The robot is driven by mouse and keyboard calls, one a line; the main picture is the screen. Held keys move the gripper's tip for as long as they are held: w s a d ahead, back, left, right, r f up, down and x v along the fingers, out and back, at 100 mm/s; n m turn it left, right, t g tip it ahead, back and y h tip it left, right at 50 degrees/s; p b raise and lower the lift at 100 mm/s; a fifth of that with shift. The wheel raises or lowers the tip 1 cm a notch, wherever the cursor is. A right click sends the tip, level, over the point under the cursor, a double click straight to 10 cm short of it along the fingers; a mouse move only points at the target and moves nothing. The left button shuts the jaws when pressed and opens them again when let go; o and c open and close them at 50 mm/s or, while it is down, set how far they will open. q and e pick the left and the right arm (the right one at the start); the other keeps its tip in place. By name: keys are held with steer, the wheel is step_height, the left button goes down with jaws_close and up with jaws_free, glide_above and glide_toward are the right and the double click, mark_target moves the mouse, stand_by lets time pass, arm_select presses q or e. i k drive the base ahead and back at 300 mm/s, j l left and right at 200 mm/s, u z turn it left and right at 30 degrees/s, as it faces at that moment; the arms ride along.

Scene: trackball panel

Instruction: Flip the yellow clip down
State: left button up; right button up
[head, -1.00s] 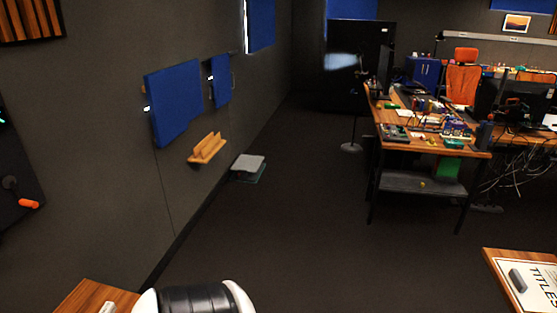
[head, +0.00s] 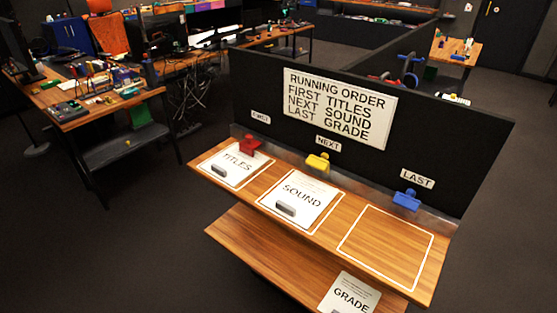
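The yellow clip (head: 318,162) is on the ledge at the back of a wooden shelf, below the NEXT label (head: 328,144). It sits just behind the SOUND card (head: 301,201), which lies inside a white outline with a grey block on it. I cannot tell clearly whether the clip is up or down. A red clip (head: 250,146) is to its left, behind the TITLES card (head: 233,164). A blue clip (head: 407,199) is to its right, behind an empty outlined square. Neither of my grippers shows in the head view.
A dark panel with a RUNNING ORDER sign (head: 340,107) stands behind the wooden shelf (head: 335,228). A GRADE card (head: 348,294) lies on a lower shelf. A cluttered desk (head: 75,115) stands at the left. Dark floor between is open.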

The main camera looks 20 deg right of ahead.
mark_target(321, 164)
steer(key=l+u, duration=0.25)
steer(key=l, duration=0.2)
steer(key=l+u, duration=0.3)
steer(key=k+l+u, duration=0.25)
steer(key=l, duration=0.25)
steer(key=l+u, duration=0.3)
steer(key=k+l, duration=0.15)
steer(key=l, duration=0.25)
steer(key=k+l, duration=0.15)
steer(key=l, duration=0.25)
steer(key=k+l, duration=0.15)
steer(key=l, duration=0.25)
steer(key=k+l+u, duration=0.1)
steer(key=l, duration=0.3)
steer(key=k+l, duration=0.25)
steer(key=l, duration=0.15)
